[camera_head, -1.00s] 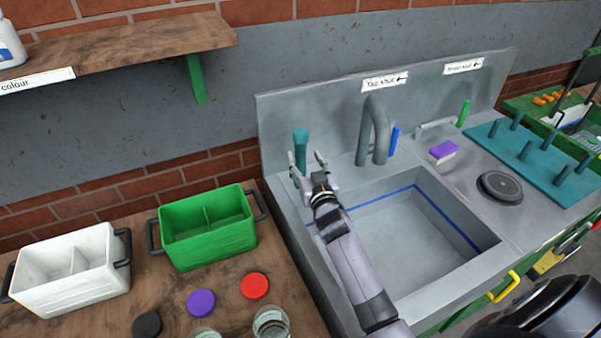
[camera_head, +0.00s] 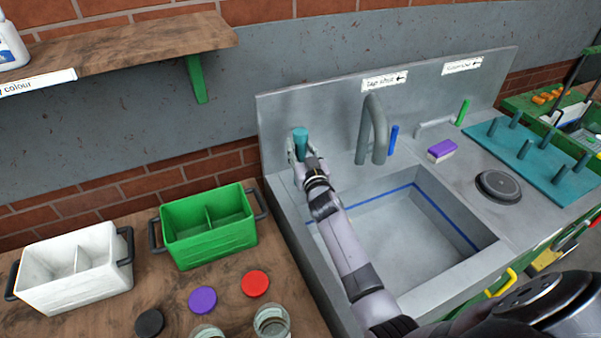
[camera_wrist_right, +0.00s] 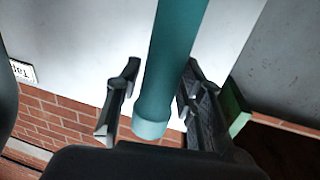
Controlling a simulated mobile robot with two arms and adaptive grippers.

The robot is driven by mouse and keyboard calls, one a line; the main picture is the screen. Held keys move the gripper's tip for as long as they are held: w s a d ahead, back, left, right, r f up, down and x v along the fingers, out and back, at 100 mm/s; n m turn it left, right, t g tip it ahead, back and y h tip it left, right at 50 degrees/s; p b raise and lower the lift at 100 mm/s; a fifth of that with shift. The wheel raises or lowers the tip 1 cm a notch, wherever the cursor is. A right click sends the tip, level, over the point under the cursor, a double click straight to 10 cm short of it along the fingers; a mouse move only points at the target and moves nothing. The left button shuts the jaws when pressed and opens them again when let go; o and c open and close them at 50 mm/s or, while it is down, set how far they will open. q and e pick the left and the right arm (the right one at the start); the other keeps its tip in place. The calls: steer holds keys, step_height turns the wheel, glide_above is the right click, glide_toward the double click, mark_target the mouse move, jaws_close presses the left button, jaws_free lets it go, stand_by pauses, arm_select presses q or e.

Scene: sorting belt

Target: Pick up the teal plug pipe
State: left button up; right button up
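The teal plug pipe (camera_head: 301,137) stands upright at the back left corner of the sink unit, against the grey splashback. My right gripper (camera_head: 300,152) is at the pipe, with a finger on each side of its lower part. In the right wrist view the pipe (camera_wrist_right: 172,65) runs between the two fingers (camera_wrist_right: 155,103). A clear gap shows on the left of the pipe, and the right finger is very close to it; whether it touches I cannot tell. The gripper looks open around the pipe. My left gripper is not in view.
The sink basin (camera_head: 410,240) lies under my right arm. The grey tap (camera_head: 375,130) and a blue handle (camera_head: 392,139) stand right of the pipe. A green bin (camera_head: 215,240) and a white bin (camera_head: 80,290) are on the wooden counter at left. A wooden shelf (camera_head: 130,45) hangs above.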

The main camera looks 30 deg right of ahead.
jaws_close()
steer(key=shift+r, duration=0.1)
stand_by(0.7)
step_height(320, 180, up, 20)
stand_by(0.5)
steer(key=shift+c, duration=0.9)
jaws_free()
steer(key=c, duration=0.4)
